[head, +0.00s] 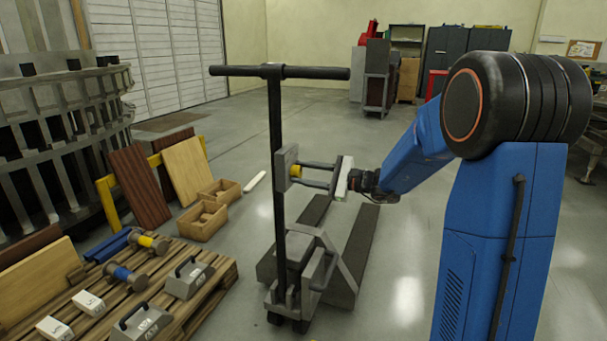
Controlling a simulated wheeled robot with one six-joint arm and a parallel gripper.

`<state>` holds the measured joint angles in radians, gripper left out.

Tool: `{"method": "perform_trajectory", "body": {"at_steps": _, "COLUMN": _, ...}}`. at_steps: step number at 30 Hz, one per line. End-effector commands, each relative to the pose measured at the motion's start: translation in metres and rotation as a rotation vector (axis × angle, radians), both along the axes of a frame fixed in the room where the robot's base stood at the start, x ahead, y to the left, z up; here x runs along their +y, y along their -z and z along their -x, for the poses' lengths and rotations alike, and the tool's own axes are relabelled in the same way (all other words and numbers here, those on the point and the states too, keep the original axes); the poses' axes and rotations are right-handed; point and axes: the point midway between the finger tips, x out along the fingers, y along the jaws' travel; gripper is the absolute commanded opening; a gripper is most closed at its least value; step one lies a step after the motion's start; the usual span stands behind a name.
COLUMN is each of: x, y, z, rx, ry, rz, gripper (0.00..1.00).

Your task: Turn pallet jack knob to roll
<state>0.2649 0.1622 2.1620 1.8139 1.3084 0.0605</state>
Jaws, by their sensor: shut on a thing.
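The pallet jack (275,145) stands upright in the middle of the head view, with a black T-handle and grey forks on the floor. My gripper (305,174) reaches in from the right at the knob's height. Its two dark fingers are around the knob and shut on it. The fingertips partly cover the knob, and any position marks on the plate are too small to read.
A wooden pallet (215,285) with mallets, metal blocks and white boxes lies at the lower left. Wooden boards (187,170) and open boxes (202,220) stand behind it. A large metal ring structure (50,140) fills the left. The floor behind the jack is clear.

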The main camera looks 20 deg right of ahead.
Motion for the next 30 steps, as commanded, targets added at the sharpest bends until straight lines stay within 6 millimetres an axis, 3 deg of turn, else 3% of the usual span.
{"method": "perform_trajectory", "body": {"at_steps": 20, "x": -0.0002, "y": 0.0007, "z": 0.0004, "rx": -0.047, "ry": 0.001, "rz": 0.036, "gripper": 0.13}}
{"method": "perform_trajectory", "body": {"at_steps": 21, "x": -0.0001, "y": 0.0007, "z": 0.0003, "rx": -0.047, "ry": 0.001, "rz": 0.036, "gripper": 0.45}}
{"method": "perform_trajectory", "body": {"at_steps": 22, "x": -0.0001, "y": 0.0006, "z": 0.0003, "rx": -0.047, "ry": 0.001, "rz": 0.036, "gripper": 0.52}}
{"method": "perform_trajectory", "body": {"at_steps": 30, "x": -0.0001, "y": 0.0004, "z": 0.0003, "rx": -0.048, "ry": 0.000, "rz": 0.035, "gripper": 0.54}}
